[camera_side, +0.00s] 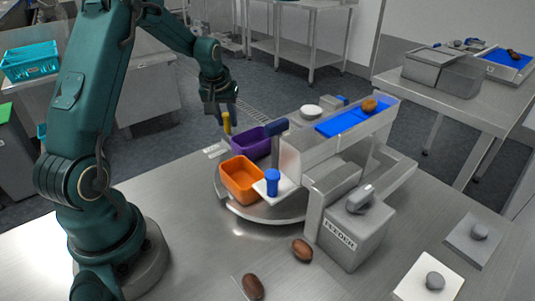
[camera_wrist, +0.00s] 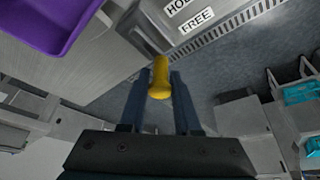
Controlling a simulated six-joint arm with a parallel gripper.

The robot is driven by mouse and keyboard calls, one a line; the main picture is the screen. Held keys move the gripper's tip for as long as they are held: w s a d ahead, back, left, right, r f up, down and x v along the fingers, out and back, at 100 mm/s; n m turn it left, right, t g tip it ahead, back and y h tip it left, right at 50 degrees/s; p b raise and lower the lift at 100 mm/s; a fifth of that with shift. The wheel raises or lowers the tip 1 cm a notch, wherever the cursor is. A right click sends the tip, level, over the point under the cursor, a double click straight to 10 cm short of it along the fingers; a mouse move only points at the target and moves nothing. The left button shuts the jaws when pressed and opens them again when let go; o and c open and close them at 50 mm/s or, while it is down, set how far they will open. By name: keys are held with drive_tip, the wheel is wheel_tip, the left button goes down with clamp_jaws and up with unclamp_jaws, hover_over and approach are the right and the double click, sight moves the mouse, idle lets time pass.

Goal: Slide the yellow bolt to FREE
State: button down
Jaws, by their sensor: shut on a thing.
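The yellow bolt (camera_wrist: 159,78) stands between the two fingers of my gripper (camera_wrist: 160,98) in the wrist view, and the gripper is shut on it. In the side view the bolt (camera_side: 227,122) shows just below my gripper (camera_side: 226,110), at the far edge of the table. In the wrist view a HOLD label (camera_wrist: 178,5), partly cut off, and a FREE label (camera_wrist: 197,20) lie on the plate beyond the bolt. The bolt's exact place along its travel is hard to tell.
A purple bin (camera_side: 250,142) and an orange bin (camera_side: 241,180) sit on the round turntable (camera_side: 262,215) near the bolt. Dates (camera_side: 302,250) lie on the table in front.

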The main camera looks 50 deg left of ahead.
sight(225, 115)
drive_tip(key=c, duration=0.8)
unclamp_jaws()
drive_tip(key=shift+a, duration=0.25)
drive_tip(key=shift+o, duration=0.2)
drive_tip(key=shift+v, duration=2.6)
drive_tip(key=s+d+r+m+t, duration=0.2)
drive_tip(key=d+r+m+t, duration=0.15)
drive_tip(key=d+r, duration=0.9)
drive_tip(key=s+d+f+m+g+h, duration=0.1)
drive_tip(key=s+d+f+m+h, duration=0.2)
drive_tip(key=s+d, duration=0.8)
drive_tip(key=s+f+m, duration=0.2)
drive_tip(key=s+f, duration=0.1)
drive_tip(key=shift+s, duration=0.2)
